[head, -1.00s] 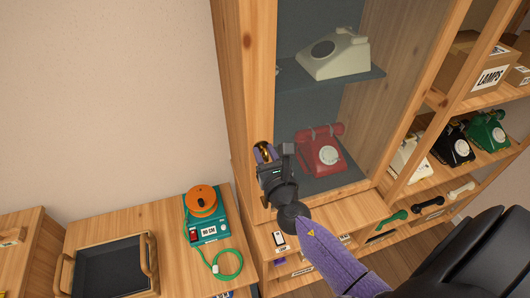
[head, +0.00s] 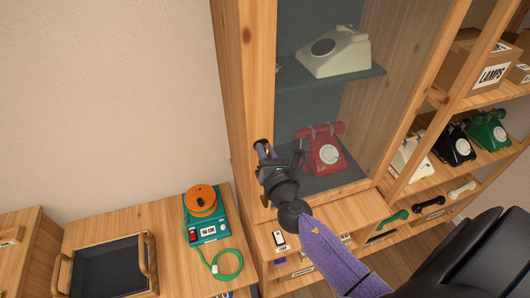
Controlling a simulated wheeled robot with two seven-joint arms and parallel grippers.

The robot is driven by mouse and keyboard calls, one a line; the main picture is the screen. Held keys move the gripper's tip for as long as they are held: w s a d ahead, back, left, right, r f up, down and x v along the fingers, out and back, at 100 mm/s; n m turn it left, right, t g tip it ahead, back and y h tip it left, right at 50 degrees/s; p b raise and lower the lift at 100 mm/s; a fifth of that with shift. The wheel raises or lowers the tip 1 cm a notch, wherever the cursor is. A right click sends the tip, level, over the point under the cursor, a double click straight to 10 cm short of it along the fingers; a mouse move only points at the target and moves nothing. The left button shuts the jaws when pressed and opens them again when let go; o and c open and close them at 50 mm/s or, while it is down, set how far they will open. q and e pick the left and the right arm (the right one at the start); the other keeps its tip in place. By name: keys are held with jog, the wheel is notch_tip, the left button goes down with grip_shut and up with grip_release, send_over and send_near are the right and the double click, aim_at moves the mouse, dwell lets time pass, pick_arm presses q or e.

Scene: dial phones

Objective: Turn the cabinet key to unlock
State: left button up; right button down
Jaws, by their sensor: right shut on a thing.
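The glass-fronted wooden cabinet (head: 243,110) stands upright in the middle of the head view, its door shut. Behind the glass are a cream phone (head: 335,52) on the upper shelf and a red phone (head: 322,150) below. My right gripper (head: 264,152) is at the left edge of the door, at the lock. It is shut on the cabinet key, of which only a small brass-coloured bit shows between the fingers. The rest of the key and the keyhole are hidden by the gripper. My left gripper is not in view.
A low wooden table at left holds a dark tray (head: 112,266) with wooden handles and a teal device (head: 207,228) with an orange reel and green cord. Open shelves at right hold several phones, loose handsets and a LAMPS box (head: 482,66).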

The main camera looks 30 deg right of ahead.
jog(key=m+b, duration=0.1)
jog(key=m, duration=0.2)
jog(key=shift+m, duration=0.4)
jog(key=m, duration=0.3)
jog(key=shift+d+f+m+b, duration=0.1)
jog(key=shift+m+b, duration=0.2)
jog(key=shift+b, duration=0.05)
jog(key=m, duration=0.3)
jog(key=shift+m, duration=2)
jog(key=c, duration=0.7)
grip_release()
